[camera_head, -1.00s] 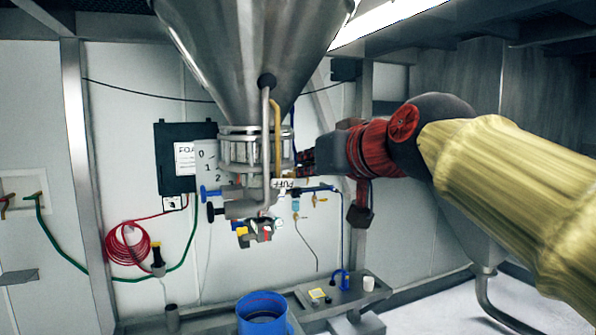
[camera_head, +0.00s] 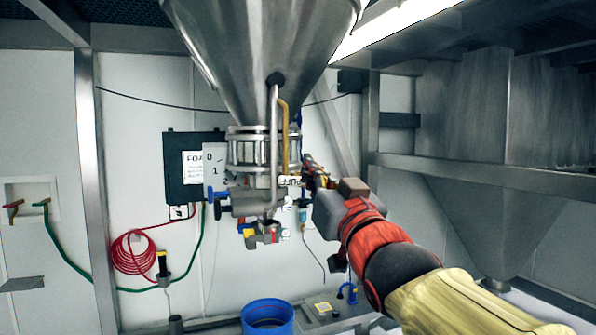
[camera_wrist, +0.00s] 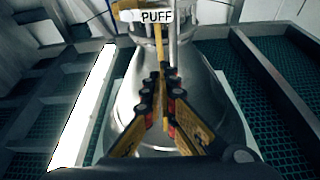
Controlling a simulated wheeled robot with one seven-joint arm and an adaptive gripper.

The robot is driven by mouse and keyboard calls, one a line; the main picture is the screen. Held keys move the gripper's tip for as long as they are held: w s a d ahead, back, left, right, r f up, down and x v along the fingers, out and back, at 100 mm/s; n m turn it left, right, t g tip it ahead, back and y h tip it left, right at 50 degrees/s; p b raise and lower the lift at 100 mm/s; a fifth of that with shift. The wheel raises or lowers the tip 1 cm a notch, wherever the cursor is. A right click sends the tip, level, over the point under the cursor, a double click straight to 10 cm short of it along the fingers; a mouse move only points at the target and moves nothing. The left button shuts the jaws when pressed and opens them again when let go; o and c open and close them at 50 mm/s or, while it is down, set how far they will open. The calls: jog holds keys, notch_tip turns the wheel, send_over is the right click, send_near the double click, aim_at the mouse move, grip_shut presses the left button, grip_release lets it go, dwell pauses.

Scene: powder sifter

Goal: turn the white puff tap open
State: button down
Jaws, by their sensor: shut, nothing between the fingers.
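The white puff tap (camera_head: 290,181), a small white handle marked PUFF, sits beside the pipes under the steel hopper in the head view. In the wrist view the puff tap (camera_wrist: 155,15) is at the top edge, beyond my fingertips. My gripper (camera_head: 308,160) is just right of the hopper's neck and slightly above the tap in the head view. In the wrist view my gripper (camera_wrist: 161,82) has its yellow and black fingers shut and empty, pointing toward the tap. Contact with the tap cannot be told.
The steel hopper (camera_head: 255,55) hangs over the taps. Blue-handled (camera_head: 218,194) and red-yellow (camera_head: 264,235) fittings sit below its neck. A blue bucket (camera_head: 267,305) stands beneath. A dark panel (camera_head: 178,165) hangs behind. A steel frame and second hopper (camera_head: 480,210) are at right.

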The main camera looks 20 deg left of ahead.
notch_tip(320, 180, up, 3)
jog(key=p, duration=0.3)
send_over(297, 181)
jog(key=s, duration=0.2)
jog(key=shift+s+f+b, duration=0.1)
jog(key=shift+f+b, duration=0.25)
jog(key=shift+f, duration=1.6)
